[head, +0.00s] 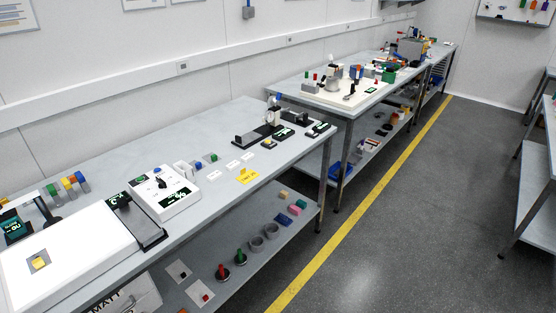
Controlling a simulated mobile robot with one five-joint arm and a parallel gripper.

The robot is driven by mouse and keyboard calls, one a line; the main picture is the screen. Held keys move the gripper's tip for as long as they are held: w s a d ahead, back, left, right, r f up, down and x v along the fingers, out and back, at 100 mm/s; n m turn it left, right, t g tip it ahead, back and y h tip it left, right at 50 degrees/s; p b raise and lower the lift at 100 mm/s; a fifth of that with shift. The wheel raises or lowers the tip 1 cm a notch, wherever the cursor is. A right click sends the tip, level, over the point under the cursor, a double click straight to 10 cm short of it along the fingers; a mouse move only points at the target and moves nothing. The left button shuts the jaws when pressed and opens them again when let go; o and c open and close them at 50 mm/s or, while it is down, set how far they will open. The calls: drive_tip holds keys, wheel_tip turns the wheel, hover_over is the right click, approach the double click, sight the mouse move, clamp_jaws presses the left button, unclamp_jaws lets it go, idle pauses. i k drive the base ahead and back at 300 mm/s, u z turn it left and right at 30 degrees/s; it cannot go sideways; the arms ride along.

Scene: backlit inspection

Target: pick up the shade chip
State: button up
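A small yellow-tan square with a pale grey edge (39,262) lies on a bright white panel (75,255) at the near left of the workbench; it looks like the shade chip, but it is too small to be sure. Nothing visible touches it or covers it. My gripper does not show in this view.
A dark post with a green display (16,229) stands beside the panel's back left corner. A dark bar (137,222) runs along its right side, before a white instrument box (163,190). A yellow floor line (360,197) marks the open aisle.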

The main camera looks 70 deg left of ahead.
sight(234, 164)
drive_tip(key=u, duration=0.1)
drive_tip(key=i, duration=0.75)
drive_tip(key=u, duration=3.9)
drive_tip(key=i, duration=2)
drive_tip(key=z, duration=0.05)
